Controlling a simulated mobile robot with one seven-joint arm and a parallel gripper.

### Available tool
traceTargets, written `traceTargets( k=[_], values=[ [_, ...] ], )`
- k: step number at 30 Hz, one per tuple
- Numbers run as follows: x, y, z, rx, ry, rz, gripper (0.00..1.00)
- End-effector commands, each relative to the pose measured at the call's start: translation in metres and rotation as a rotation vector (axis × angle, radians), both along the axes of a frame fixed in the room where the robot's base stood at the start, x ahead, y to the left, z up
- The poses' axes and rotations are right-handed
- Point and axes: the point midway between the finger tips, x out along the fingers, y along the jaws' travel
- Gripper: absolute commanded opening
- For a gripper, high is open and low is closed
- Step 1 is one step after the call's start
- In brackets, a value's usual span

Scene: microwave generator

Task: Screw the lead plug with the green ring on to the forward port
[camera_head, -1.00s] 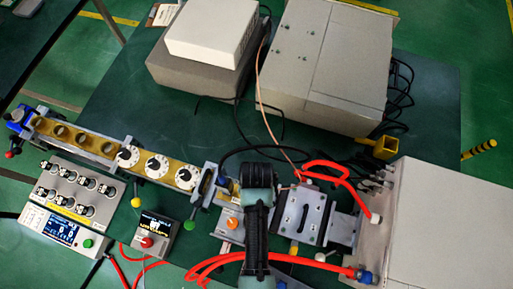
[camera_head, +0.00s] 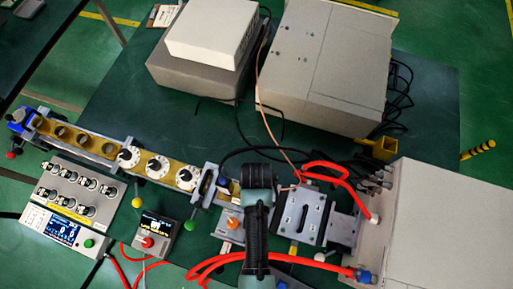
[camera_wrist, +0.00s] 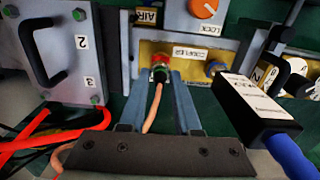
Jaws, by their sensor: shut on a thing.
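In the wrist view my gripper (camera_wrist: 161,77) is shut on the lead plug with the green ring (camera_wrist: 160,74). Its copper-coloured lead (camera_wrist: 153,108) runs back between the fingers. The plug's front end is at the left-hand port (camera_wrist: 160,60) on the yellow coupler panel (camera_wrist: 188,59); I cannot tell how far it is engaged. In the head view my arm hides the gripper, plug and ports.
A black labelled block (camera_wrist: 255,108) with a thick blue cable stands close right of the fingers. A grey plate with a black handle (camera_wrist: 43,50) is at left. Red cables (camera_wrist: 40,128) lie at lower left. An orange knob (camera_wrist: 204,8) sits above the panel.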

Motion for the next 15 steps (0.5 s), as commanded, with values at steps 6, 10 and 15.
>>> traceTargets(
  k=[6, 10, 15],
  values=[
    [0.0002, 0.0000, -0.0002, 0.000, 0.000, 0.000, 0.00],
    [0.0002, -0.0001, -0.0017, 0.000, 0.000, 0.000, 0.00],
    [0.0003, 0.0000, -0.0051, 0.000, 0.000, 0.000, 0.00]
  ],
)
